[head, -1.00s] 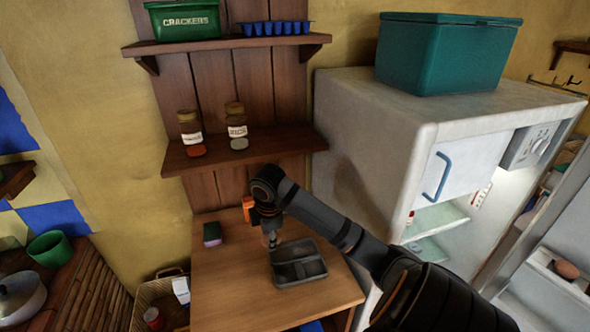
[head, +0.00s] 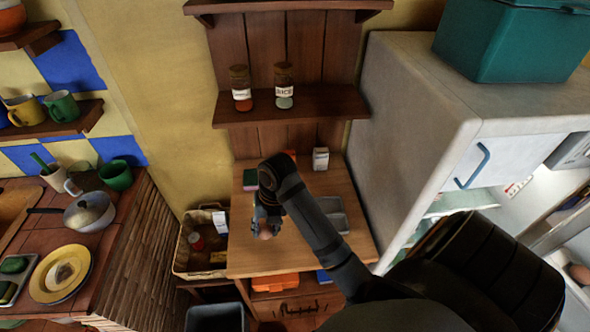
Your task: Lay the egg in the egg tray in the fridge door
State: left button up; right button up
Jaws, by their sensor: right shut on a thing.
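My right gripper (head: 267,222) is over the left part of the wooden table. It is shut on a small pinkish-brown rounded thing, which looks like the egg (head: 265,235); the fingers hide much of it. The white fridge (head: 415,125) stands to the right, with its door open at the right edge. A brown rounded thing (head: 578,273) shows in the door, cut by the picture edge. I cannot make out the egg tray clearly. My left gripper is not in view.
A grey divided tray (head: 333,216) is on the table, partly behind my right arm. A small white box (head: 320,158) and a green-and-pink sponge (head: 250,180) stand at the back. A basket (head: 190,262) is left of the table. Jars stand on the shelf (head: 290,106) above.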

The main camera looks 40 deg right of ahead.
jog(key=w+d+f+b, duration=0.2)
jog(key=d+f+b, duration=0.1)
jog(key=b, duration=0.2)
jog(key=w+d+f+b, duration=0.3)
jog(key=b, duration=0.2)
jog(key=w+d+f+b, duration=0.3)
jog(key=d+b, duration=0.1)
jog(key=b, duration=0.1)
jog(key=shift+f, duration=0.1)
jog(key=shift+w+d, duration=0.2)
jog(key=shift+w+d+f+b, duration=0.15)
jog(key=shift+d+f+b, duration=0.1)
jog(key=shift+f+b, duration=0.45)
jog(key=shift+f, duration=0.1)
jog(key=shift+f+p, duration=0.4)
jog(key=shift+f, duration=0.4)
jog(key=shift+d+f, duration=0.1)
jog(key=shift+f, duration=0.25)
